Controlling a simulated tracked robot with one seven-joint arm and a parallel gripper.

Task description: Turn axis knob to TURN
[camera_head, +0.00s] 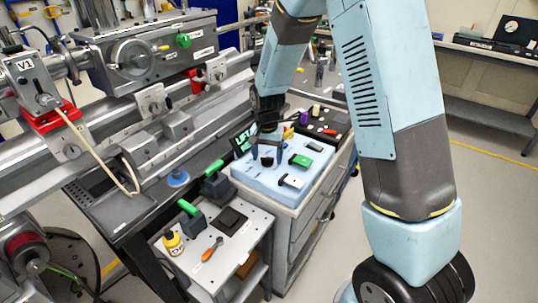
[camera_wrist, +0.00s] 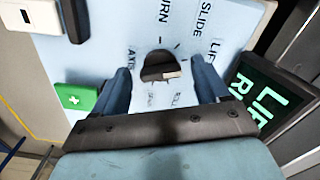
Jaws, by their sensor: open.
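The axis knob (camera_wrist: 160,66) is a dark round knob with a pale mark at its lower right, set in a light-blue panel (camera_wrist: 75,65). The labels TURN, SLIDE, LIFT and AXIS are printed around it in the wrist view. My gripper (camera_wrist: 161,64) is open, with one finger on each side of the knob and a visible gap to it. I cannot tell how far the fingertips are above the panel. In the head view my gripper (camera_head: 267,157) is over the left part of the panel box (camera_head: 262,180), and the knob is mostly hidden there.
A dark display (camera_wrist: 262,103) with green letters, partly reading LIF, stands beside the panel. A green block (camera_wrist: 82,98) with a white cross and a white-and-black switch (camera_head: 291,181) are on the panel.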

